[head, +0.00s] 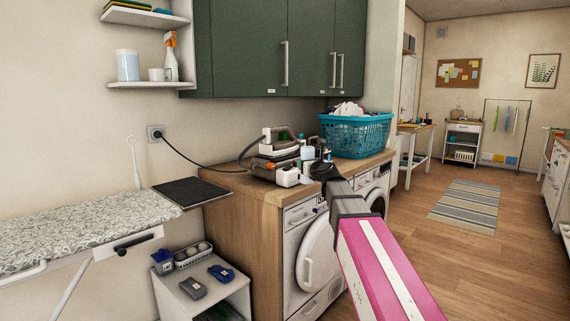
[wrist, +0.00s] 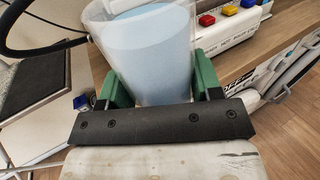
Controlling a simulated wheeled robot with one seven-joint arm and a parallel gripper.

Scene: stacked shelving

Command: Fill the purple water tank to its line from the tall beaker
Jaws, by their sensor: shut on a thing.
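My gripper (wrist: 160,84) is shut on a clear, straight-sided vessel with pale blue liquid, which looks like the tall beaker (wrist: 152,55). Its green fingers press on the beaker's two sides. The beaker is hard to make out there among small bottles and my arm. I cannot make out a purple tank or its fill line in either view.
A teal laundry basket (head: 355,134) stands behind my gripper on the counter (head: 235,180). A white device with coloured buttons (wrist: 228,22) is near the beaker. A black cord loops at the left of the wrist view.

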